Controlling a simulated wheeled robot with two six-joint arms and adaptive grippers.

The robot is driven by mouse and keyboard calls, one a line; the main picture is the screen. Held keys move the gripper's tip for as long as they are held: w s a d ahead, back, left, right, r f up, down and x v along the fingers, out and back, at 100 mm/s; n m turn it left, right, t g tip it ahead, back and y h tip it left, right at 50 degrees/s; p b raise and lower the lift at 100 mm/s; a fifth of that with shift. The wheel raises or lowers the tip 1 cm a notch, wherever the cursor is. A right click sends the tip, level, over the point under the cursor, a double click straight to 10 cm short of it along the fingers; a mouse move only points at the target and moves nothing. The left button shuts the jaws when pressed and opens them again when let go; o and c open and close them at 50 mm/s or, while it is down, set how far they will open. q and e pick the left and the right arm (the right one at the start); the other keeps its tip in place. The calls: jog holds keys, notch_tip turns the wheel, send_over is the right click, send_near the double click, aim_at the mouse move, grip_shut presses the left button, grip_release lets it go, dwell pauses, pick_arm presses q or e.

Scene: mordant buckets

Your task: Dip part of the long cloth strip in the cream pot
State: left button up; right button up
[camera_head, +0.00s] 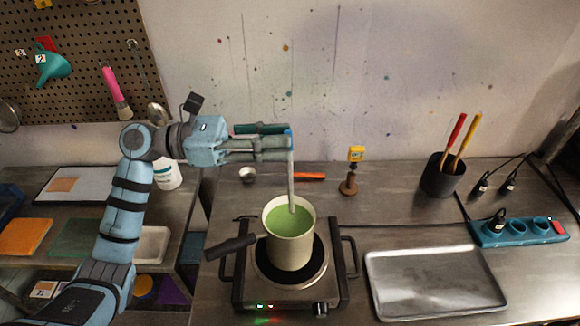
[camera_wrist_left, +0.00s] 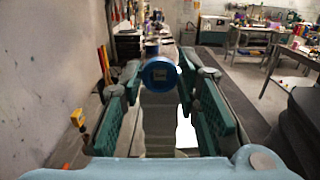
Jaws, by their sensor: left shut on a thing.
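The cream pot (camera_head: 290,247) stands on the hot plate and holds green liquid (camera_head: 288,219). My left gripper (camera_head: 284,142) is above the pot, shut on the top of a long, narrow grey strip (camera_head: 292,178). The strip hangs nearly straight down, and its lower end reaches into the pot at the green liquid. How deep it goes is hidden. In the left wrist view, a blue round piece (camera_wrist_left: 160,73) sits between the fingers, with a pale length (camera_wrist_left: 158,125) below it. My right gripper is not in view.
The hot plate (camera_head: 333,290) has side handles, and a dark handle (camera_head: 230,248) sticks out left of the pot. A metal tray (camera_head: 435,254) lies to the right. A black cup (camera_head: 440,177) with brushes and a blue power strip (camera_head: 505,238) stand further right.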

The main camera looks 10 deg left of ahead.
pick_arm(q)
notch_tip(320, 180, down, 8)
jog(key=s+a+h+b, duration=0.1)
jog(key=a+b, duration=0.1)
jog(key=b, duration=0.7)
jog(key=shift+s+a+f, duration=0.2)
jog(key=shift+a, duration=0.1)
jog(key=shift+r, duration=0.1)
